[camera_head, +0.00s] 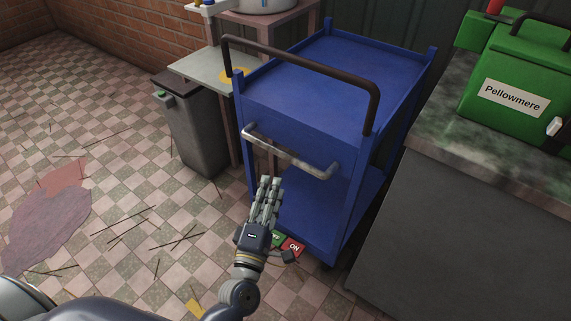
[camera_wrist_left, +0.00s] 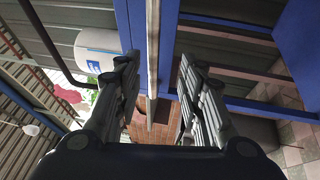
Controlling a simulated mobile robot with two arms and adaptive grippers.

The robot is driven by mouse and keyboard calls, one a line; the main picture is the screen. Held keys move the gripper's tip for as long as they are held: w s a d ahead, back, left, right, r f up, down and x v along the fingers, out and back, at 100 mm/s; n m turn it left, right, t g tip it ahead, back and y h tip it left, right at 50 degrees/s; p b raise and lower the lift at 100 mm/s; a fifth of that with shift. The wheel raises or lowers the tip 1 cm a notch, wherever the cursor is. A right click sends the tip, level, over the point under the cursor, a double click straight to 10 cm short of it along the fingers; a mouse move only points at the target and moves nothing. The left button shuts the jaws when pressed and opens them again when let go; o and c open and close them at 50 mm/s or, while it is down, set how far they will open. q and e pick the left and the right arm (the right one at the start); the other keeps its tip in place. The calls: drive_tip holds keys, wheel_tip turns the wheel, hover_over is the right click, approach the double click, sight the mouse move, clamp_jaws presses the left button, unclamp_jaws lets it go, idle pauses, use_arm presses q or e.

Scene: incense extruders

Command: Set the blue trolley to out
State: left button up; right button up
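The blue trolley (camera_head: 300,105) stands between a small table and a counter. It has a dark push bar (camera_head: 300,62) on top and a worn metal handle (camera_head: 290,155) on its near blue front. My left gripper (camera_head: 271,184) points toward the trolley, just below this handle in the head view. In the left wrist view the gripper (camera_wrist_left: 158,62) is open, its fingers apart. A pale bar (camera_wrist_left: 152,45), apparently the handle, shows between the fingers; I cannot tell whether they touch it. My right gripper is not in view.
A grey bin (camera_head: 192,130) and a small table (camera_head: 205,68) stand left of the trolley. A dark counter (camera_head: 470,235) with a green box (camera_head: 525,75) is close on the right. A red ON label (camera_head: 293,247) lies low by my gripper. Tiled floor is open at left.

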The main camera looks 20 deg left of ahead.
sight(280, 151)
use_arm(q)
drive_tip(key=w+r, duration=0.1)
drive_tip(key=w, duration=0.2)
drive_tip(key=w+r, duration=0.1)
drive_tip(key=w, duration=0.6)
drive_tip(key=shift+w+a+r, duration=0.3)
drive_tip(key=shift+a+r, duration=0.1)
clamp_jaws()
